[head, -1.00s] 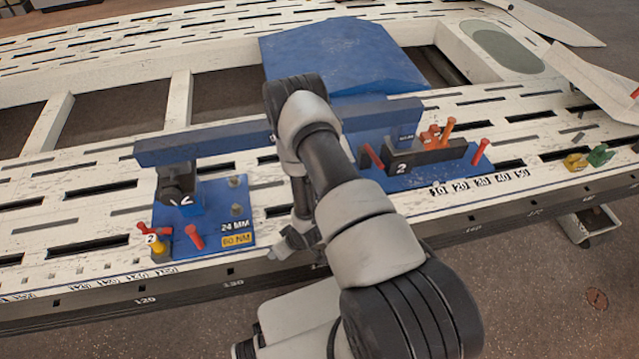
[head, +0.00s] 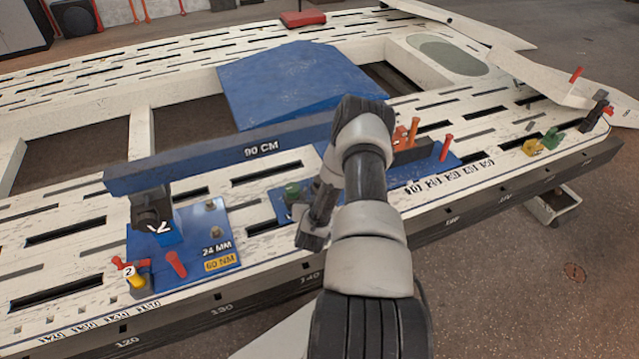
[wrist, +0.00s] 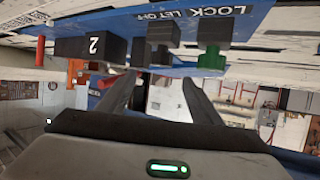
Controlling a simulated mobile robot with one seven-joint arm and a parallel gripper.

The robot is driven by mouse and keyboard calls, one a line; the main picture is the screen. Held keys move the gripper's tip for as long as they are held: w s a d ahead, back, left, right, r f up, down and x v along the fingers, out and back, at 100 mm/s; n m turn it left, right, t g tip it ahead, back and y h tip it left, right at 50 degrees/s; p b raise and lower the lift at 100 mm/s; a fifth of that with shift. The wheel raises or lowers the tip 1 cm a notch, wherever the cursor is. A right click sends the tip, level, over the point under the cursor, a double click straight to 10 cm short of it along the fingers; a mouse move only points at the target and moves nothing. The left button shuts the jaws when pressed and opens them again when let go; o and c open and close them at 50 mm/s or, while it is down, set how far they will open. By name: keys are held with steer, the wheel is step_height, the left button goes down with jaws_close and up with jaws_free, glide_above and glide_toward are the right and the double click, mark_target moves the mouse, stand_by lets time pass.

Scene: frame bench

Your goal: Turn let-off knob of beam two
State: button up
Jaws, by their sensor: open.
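My gripper (wrist: 162,95) is open and empty; its two dark fingers show in the wrist view, with a gap between them. Above them in that picture is a blue plate (wrist: 120,22) lettered LOCK and LET OFF. A black knob (wrist: 160,35) stands on it, roughly in line with the finger gap. A green knob (wrist: 210,58) stands to its right, and a black block marked 2 (wrist: 92,47) to its left. The fingers look apart from both knobs. In the head view the green knob (head: 292,191) shows left of my arm, which hides the black knob and fingertips.
A blue beam marked 90 CM (head: 225,160) spans above the bench (head: 60,240). A left blue plate (head: 205,245) carries red and yellow pegs. An orange peg (head: 413,132) and a red peg (head: 446,147) stand right of my arm. Yellow and green pieces (head: 543,142) sit farther right.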

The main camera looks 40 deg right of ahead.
steer(key=b+x, duration=0.3)
steer(key=x, duration=0.7)
steer(key=shift+f, duration=0.25)
steer(key=shift+w+d+f, duration=0.15)
steer(key=shift+w+d, duration=0.25)
steer(key=shift+w, duration=0.2)
steer(key=shift+c, duration=0.4)
steer(key=c, duration=1)
